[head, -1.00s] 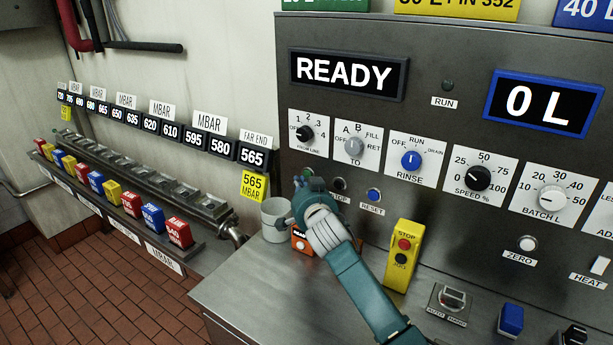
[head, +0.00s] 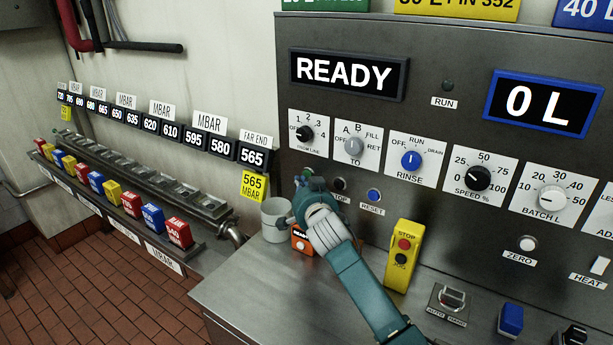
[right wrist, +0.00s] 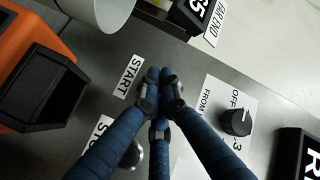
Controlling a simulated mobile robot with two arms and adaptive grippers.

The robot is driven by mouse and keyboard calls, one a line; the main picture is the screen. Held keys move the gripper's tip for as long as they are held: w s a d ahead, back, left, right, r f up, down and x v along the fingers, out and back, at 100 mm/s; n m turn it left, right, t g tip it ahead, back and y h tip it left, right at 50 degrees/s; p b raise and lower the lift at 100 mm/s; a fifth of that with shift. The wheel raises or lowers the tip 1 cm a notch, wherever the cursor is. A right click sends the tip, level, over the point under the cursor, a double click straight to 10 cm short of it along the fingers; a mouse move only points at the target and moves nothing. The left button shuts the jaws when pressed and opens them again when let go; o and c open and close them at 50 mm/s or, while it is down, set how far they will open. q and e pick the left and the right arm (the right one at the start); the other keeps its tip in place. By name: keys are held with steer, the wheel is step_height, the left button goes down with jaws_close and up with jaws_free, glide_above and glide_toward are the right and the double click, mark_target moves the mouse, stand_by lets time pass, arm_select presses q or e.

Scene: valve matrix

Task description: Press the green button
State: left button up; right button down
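My right gripper (head: 306,190) is at the left part of the grey control panel (head: 440,120), beside the STOP and RESET buttons. In the right wrist view its blue fingers (right wrist: 160,85) are brought together, with nothing visible between them. The fingertips are at the panel face just beside the START label (right wrist: 129,76). The green button itself does not show clearly; the fingers cover the spot beside that label. I cannot tell whether the fingertips touch it. My left gripper is not in view.
A blue RESET button (head: 374,195) and dark STOP button (head: 340,184) are right of the gripper. A white mug (head: 275,221) and an orange box (head: 301,241) stand close by on the steel counter (head: 250,290). A yellow STOP/JOG box (head: 403,257) stands further right.

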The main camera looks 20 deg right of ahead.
steer(key=shift+w+d, duration=0.15)
steer(key=shift+d, duration=0.1)
steer(key=shift+w+d+r, duration=0.1)
steer(key=shift+w+d, duration=0.15)
steer(key=shift+d, duration=0.05)
stand_by(0.9)
steer(key=shift+a, duration=0.1)
steer(key=shift+s+a, duration=0.5)
steer(key=s+a, duration=0.1)
steer(key=a, duration=0.1)
steer(key=s+a+p, duration=0.1)
steer(key=s+a, duration=0.1)
stand_by(0.4)
stand_by(1.3)
